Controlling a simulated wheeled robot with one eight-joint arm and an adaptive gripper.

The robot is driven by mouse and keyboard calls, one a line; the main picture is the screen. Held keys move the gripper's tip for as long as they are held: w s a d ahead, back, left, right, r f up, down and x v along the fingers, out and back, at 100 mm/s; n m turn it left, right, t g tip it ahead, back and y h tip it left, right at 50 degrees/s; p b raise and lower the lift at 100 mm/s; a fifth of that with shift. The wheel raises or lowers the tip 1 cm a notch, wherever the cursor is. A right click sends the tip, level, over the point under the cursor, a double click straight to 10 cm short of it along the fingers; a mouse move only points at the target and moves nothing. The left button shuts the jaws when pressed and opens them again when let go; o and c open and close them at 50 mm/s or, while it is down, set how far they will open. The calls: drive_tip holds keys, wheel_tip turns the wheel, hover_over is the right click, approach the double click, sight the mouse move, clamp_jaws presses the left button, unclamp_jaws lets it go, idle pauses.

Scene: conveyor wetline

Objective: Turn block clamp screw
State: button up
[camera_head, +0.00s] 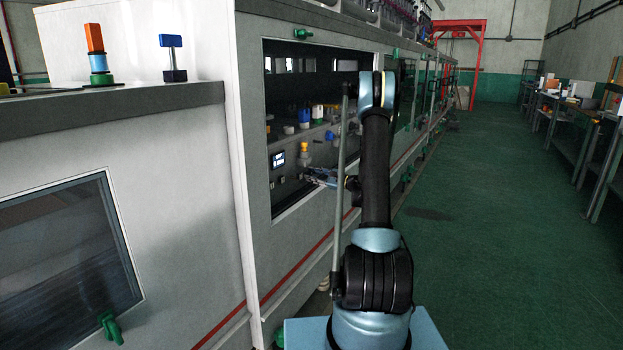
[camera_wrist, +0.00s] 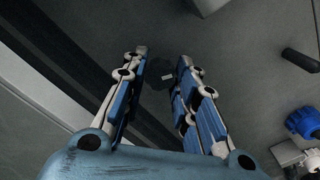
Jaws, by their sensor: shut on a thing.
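In the wrist view, my gripper (camera_wrist: 162,58) has its two blue-and-white fingers on either side of a dark round knob, which appears to be the block clamp screw (camera_wrist: 160,72). The gripper is shut on it; the knob blends into the dark grey surface behind, and its exact contact with the fingers is hard to make out. A small white mark shows on or beside the knob. In the head view, my gripper (camera_head: 321,177) reaches through the machine's window opening. The screw cannot be made out there.
The machine's window frame (camera_head: 268,210) surrounds the reach. Inside, a yellow fitting (camera_head: 304,149) and a small lit display (camera_head: 278,159) are close by. In the wrist view, a black cylinder (camera_wrist: 300,60) and a blue knob (camera_wrist: 303,122) lie to the right. The green floor (camera_head: 490,230) is clear.

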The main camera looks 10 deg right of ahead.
drive_tip(key=shift+m, duration=1.7)
drive_tip(key=shift+a+m, duration=0.1)
drive_tip(key=shift+m, duration=1.6)
drive_tip(key=shift+m, duration=1.7)
